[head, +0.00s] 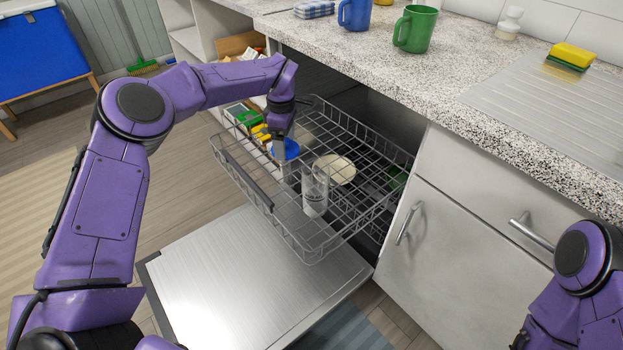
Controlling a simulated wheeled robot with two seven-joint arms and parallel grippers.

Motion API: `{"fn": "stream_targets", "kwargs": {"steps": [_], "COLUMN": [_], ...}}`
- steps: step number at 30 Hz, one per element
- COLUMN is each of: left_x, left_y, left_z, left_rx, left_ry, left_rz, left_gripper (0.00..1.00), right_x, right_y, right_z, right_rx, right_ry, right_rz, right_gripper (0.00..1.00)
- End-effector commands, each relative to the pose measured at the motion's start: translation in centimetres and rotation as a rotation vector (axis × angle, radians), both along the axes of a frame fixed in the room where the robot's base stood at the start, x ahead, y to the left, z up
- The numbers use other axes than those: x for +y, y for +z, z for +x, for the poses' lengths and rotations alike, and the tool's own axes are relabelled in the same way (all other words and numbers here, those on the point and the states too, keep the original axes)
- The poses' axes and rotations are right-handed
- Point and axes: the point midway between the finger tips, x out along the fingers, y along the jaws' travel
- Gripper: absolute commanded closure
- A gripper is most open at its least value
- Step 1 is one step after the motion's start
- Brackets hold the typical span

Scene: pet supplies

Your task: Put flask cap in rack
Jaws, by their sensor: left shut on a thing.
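My left gripper (281,150) reaches down over the pulled-out dishwasher rack (335,125), near its left side. It is shut on a blue flask cap (291,147), which shows beside and partly behind the fingers. I cannot tell whether the cap touches the rack wires. A clear glass (315,190) stands upright in the rack, just in front and right of the gripper. A pale round dish (336,168) lies behind the glass. Part of my right arm shows at the lower right, but its gripper is out of view.
The dishwasher door (235,280) lies open below the rack. The granite counter (440,90) above holds a green mug (415,29), a blue mug (354,14) and a yellow-green sponge (571,57). A cabinet (470,240) stands right of the rack. The rack's back right looks mostly empty.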

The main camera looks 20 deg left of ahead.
Motion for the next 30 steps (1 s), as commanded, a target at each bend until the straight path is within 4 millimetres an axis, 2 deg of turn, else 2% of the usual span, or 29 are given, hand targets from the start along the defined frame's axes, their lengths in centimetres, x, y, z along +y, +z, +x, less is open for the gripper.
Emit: {"fn": "stream_targets", "kwargs": {"steps": [1,8,15,20,24,26,30], "left_x": [0.0,0.1,0.1,0.1,0.1,0.1,0.1], "left_y": [-1.8,-4.2,-9.4,-10.8,-13.3,-13.5,-13.0], "left_z": [0.1,0.3,0.3,0.3,0.3,0.3,0.2], "left_rx": [-0.001,-0.004,-0.005,-0.006,-0.005,-0.005,-0.004], "left_ry": [0.012,0.032,0.029,0.029,0.028,0.028,0.029], "left_rz": [0.000,0.000,0.001,0.000,0.001,0.001,0.000], "left_gripper": [0.47,0.47,0.47,0.47,0.47,0.47,0.47], "right_x": [0.0,0.0,0.0,0.0,0.0,0.0,0.0], "right_y": [-1.6,-3.6,-8.9,-10.6,-13.2,-13.5,-12.9], "right_z": [0.0,0.0,0.0,0.0,0.0,0.0,0.0], "right_rx": [0.000,0.000,0.000,0.000,0.000,0.000,0.000], "right_ry": [0.000,0.000,0.000,0.000,0.000,0.000,0.000], "right_rz": [0.000,0.000,0.000,0.000,0.000,0.000,0.000], "right_gripper": [0.00,0.00,0.00,0.00,0.00,0.00,0.00]}}
